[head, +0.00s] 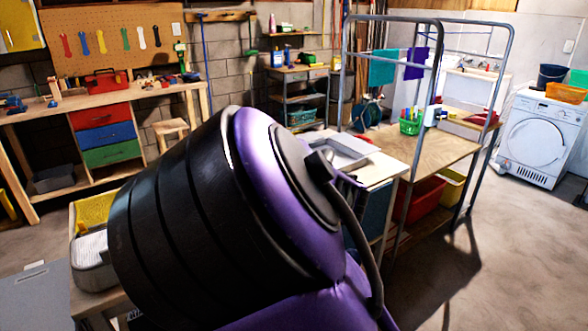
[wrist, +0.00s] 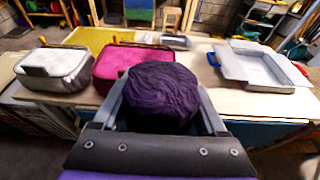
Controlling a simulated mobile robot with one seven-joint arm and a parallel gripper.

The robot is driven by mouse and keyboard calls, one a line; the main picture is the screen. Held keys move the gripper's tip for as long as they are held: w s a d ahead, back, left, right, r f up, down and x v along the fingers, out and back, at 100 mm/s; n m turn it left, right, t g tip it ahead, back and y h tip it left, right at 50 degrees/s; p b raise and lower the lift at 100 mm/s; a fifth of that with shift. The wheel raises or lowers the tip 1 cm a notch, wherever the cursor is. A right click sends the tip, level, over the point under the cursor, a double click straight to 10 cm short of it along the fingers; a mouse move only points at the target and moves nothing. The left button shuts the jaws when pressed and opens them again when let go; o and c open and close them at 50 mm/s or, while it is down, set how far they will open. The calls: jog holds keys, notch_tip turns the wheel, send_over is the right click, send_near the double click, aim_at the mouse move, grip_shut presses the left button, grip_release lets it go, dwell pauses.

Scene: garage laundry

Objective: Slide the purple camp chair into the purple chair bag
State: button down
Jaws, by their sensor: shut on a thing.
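In the wrist view my gripper (wrist: 162,100) has its two grey fingers on either side of a dark purple, rounded, crumpled fabric bundle (wrist: 160,88). It looks like the folded purple camp chair seen end-on, held above the table's near edge. The fingers are shut on it. I cannot make out a separate purple chair bag; the bundle hides part of the table. In the head view my own arm covers the middle, and the gripper and bundle do not show.
On the table (wrist: 225,103) are a magenta case (wrist: 112,68), a grey-white case (wrist: 52,68), a yellow bin (wrist: 88,38) and a grey tray (wrist: 262,70). Bare tabletop shows right of the bundle. In the head view a grey drying rack (head: 438,60) stands to the right.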

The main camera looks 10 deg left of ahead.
notch_tip(320, 180, down, 38)
jog(key=b, duration=1.1)
jog(key=shift+f, duration=0.15)
dwell(3.2)
jog(key=shift+f, duration=0.2)
dwell(0.4)
jog(key=shift+f, duration=0.15)
jog(key=shift+c, duration=0.3)
grip_release()
jog(key=shift+o, duration=0.3)
jog(key=shift+f, duration=0.3)
jog(key=p+v, duration=0.1)
jog(key=v, duration=1.6)
jog(key=shift+s+d, duration=0.15)
jog(key=shift+s, duration=0.05)
